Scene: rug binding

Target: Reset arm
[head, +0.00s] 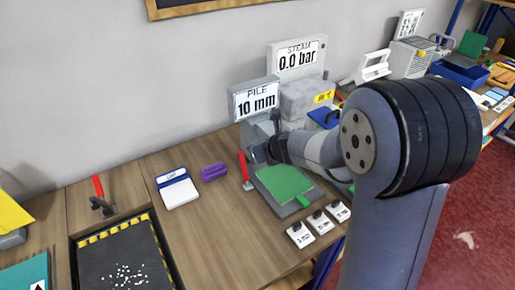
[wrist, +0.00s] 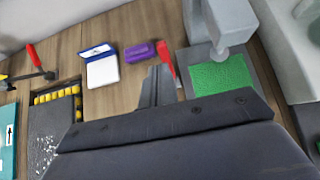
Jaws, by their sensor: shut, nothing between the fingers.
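My arm reaches from the right over the workbench (head: 215,225) in the head view. My gripper (head: 268,150) is above the bench near the machine with the "PILE 10 mm" display (head: 256,102). In the wrist view my gripper (wrist: 158,72) is shut, its fingers together with nothing between them. A green pad (head: 283,182) on a grey plate lies just below and beside it; the pad also shows in the wrist view (wrist: 222,75). Part of the machine is hidden behind my arm.
A red-handled tool (head: 245,168), a purple block (head: 213,171) and a blue-white box (head: 178,190) stand left of the pad. A black tray with white bits (head: 120,262) is at the left. Several small white cards (head: 318,221) lie at the bench's front edge. Bench between is clear.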

